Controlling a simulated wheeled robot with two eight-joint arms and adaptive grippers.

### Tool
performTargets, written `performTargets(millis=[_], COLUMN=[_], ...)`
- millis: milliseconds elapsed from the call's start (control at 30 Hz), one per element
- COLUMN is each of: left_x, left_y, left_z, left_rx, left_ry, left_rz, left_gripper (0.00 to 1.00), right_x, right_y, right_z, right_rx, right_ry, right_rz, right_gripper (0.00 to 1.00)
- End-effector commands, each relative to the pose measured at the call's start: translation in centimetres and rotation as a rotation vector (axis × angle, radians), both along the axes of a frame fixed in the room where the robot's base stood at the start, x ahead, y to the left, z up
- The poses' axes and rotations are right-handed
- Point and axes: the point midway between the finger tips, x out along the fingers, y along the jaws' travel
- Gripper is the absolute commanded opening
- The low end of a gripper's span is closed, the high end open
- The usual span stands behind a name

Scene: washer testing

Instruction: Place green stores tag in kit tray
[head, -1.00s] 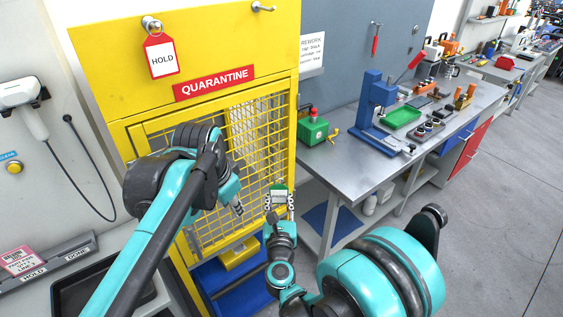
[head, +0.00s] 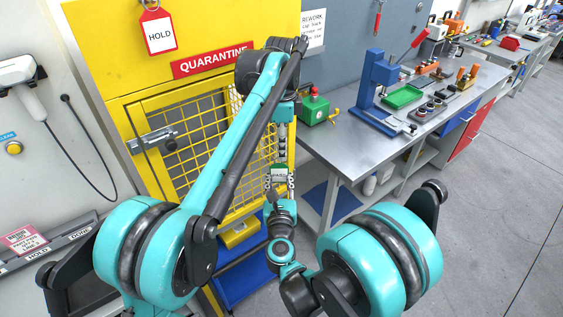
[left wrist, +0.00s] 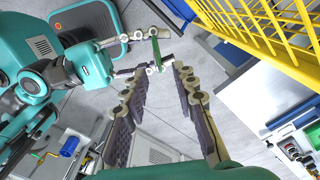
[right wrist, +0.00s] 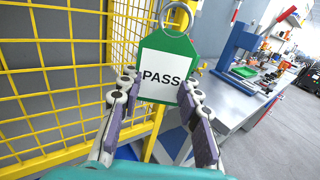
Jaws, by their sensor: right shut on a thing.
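The green stores tag (right wrist: 184,46) has a white PASS label and a metal ring at its top, seen in the right wrist view. My right gripper (right wrist: 157,92) is shut on the tag's lower part and holds it upright in front of the yellow cage. In the head view the tag (head: 278,173) is small and partly hidden by the fingers. My left gripper (left wrist: 161,76) is open, pointing down above the tag, with the tag (left wrist: 156,54) edge-on just beyond its fingertips. A green tray (head: 404,97) lies on the workbench; I cannot tell whether it is the kit tray.
The yellow quarantine cage (head: 190,130) stands close behind both grippers, with a red HOLD tag (head: 158,30) on it. The metal workbench (head: 350,150) at right carries a blue press (head: 372,90) and a green box with a red button (head: 314,109). The floor at right is clear.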

Motion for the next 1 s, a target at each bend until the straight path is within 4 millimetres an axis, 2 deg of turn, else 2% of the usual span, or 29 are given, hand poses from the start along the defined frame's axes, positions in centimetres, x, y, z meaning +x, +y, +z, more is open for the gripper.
performTargets(millis=[300,500,667,933,967,1000], left_x=[0.0,-0.1,-0.1,-0.1,-0.1,-0.1], left_y=[0.1,0.1,0.0,0.0,0.0,0.0], left_z=[-6.3,-9.0,-9.9,-9.9,-9.9,-9.9], left_rx=[0.0,0.0,0.0,-0.001,-0.001,-0.001], left_ry=[-0.001,0.001,0.002,0.001,0.001,0.001], left_rz=[0.002,0.002,0.002,0.002,0.002,0.002], left_gripper=[0.28,0.28,0.28,0.28,0.23,0.13], right_x=[0.0,0.0,0.0,0.0,0.0,0.0], right_y=[0.0,0.0,0.0,0.1,0.1,0.1], right_z=[0.0,0.1,0.1,0.0,0.0,0.0], right_rx=[0.0,-0.003,-0.005,-0.002,-0.002,-0.002], right_ry=[0.0,-0.001,-0.002,-0.001,-0.001,-0.001], right_rz=[0.0,0.0,0.0,0.001,0.001,0.001], right_gripper=[0.0,0.0,0.0,0.0,0.0,0.0])
